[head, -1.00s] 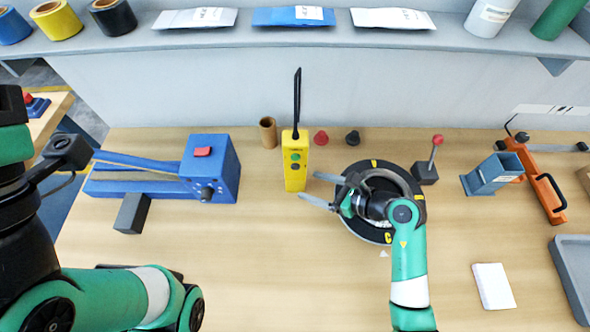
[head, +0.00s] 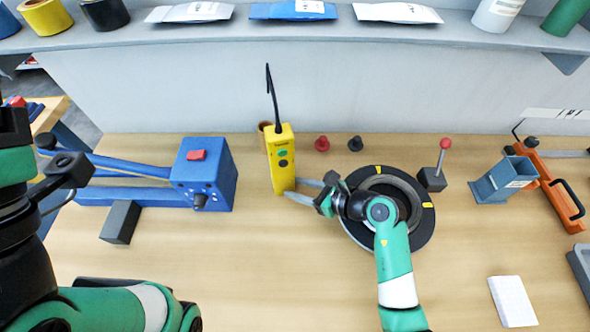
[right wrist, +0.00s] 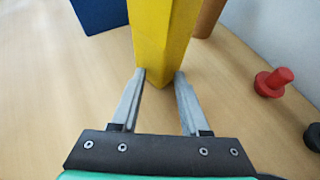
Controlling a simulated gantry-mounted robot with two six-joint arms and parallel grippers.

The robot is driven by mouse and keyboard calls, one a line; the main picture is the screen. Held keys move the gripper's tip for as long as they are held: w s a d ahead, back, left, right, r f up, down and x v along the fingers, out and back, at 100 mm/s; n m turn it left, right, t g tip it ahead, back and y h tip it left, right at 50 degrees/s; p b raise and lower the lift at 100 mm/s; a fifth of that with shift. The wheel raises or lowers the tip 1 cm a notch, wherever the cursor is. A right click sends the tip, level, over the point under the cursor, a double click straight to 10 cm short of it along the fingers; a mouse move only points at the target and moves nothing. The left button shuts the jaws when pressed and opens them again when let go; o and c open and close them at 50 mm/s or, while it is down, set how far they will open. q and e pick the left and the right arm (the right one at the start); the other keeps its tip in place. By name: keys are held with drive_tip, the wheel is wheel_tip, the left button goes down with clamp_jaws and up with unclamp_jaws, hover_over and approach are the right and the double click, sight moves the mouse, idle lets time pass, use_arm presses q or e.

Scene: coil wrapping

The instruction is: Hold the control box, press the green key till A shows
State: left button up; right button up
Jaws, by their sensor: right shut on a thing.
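The yellow control box (head: 281,172) stands on the table at the middle in the head view, leaning a little left, with a green key (head: 283,152), a dark key below it and a black cable rising from its top. My right gripper (head: 295,191) reaches it from the right and is shut on its lower part. In the right wrist view, the fingers (right wrist: 160,75) flank the box (right wrist: 163,38) and its keys do not show. A dark round turntable (head: 425,222) with yellow marks lies partly under my right arm; I can read no letter on it. My left arm is at the left edge; its fingers are not visible.
A blue machine (head: 205,178) stands left of the box. A brown tube (head: 263,140) stands behind it, and red (head: 322,143) and black (head: 355,143) knobs lie to its right. A white pad (head: 512,300) lies front right. The front middle of the table is clear.

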clamp_jaws()
drive_tip(key=o, duration=1.2)
unclamp_jaws()
drive_tip(key=shift+c, duration=0.2)
